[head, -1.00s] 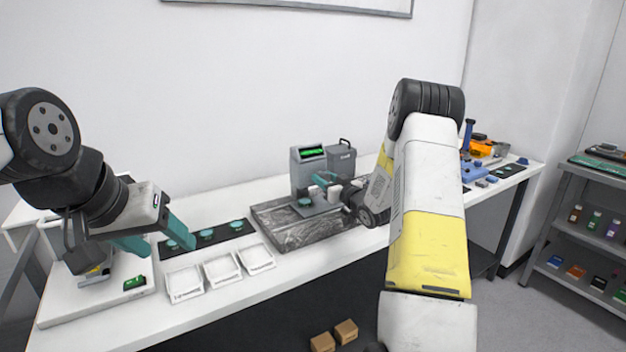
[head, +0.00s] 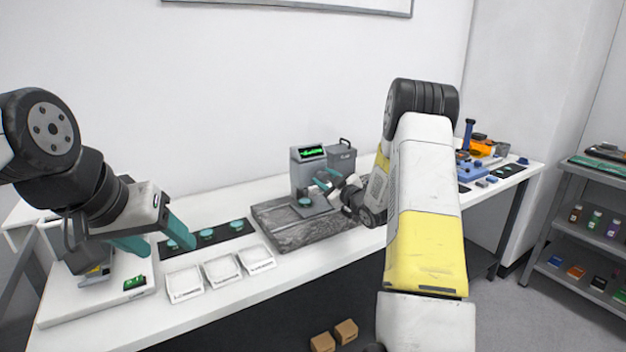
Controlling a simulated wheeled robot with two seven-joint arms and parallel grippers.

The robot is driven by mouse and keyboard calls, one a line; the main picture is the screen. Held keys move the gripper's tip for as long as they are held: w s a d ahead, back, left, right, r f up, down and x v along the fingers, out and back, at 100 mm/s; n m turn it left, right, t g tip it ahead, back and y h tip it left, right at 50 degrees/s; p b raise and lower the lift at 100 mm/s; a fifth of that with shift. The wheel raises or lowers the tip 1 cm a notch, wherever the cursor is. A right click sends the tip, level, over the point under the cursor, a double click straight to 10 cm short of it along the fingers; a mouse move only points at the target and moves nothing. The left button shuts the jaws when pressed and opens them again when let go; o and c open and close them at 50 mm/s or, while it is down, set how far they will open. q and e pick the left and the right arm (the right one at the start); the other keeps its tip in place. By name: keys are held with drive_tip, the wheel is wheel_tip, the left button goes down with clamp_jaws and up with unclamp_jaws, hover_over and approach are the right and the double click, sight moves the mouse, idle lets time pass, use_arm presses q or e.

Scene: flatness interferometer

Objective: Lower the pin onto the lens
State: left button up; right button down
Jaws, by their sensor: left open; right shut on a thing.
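The flatness interferometer (head: 309,168) is a grey device with a green trace on its screen, standing on a dark stone slab. A teal lens (head: 305,202) sits on its low stage. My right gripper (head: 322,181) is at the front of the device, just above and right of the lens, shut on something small. What it holds, likely the pin, is too small and hidden by the teal fingers to make out. I cannot tell whether anything touches the lens. My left gripper (head: 158,240) is open and empty, over the left of the bench near a black strip.
The black strip (head: 222,235) holds several teal discs. Three white trays (head: 221,269) lie in front of it. The stone slab (head: 283,234) has bare room at its front. Coloured parts (head: 480,150) crowd the bench's right end. A shelf (head: 590,225) stands at far right.

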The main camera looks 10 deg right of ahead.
drive_tip(key=n, duration=1.1)
drive_tip(key=shift+n, duration=1.8)
drive_tip(key=shift+f, duration=0.1)
drive_tip(key=c, duration=0.9)
unclamp_jaws()
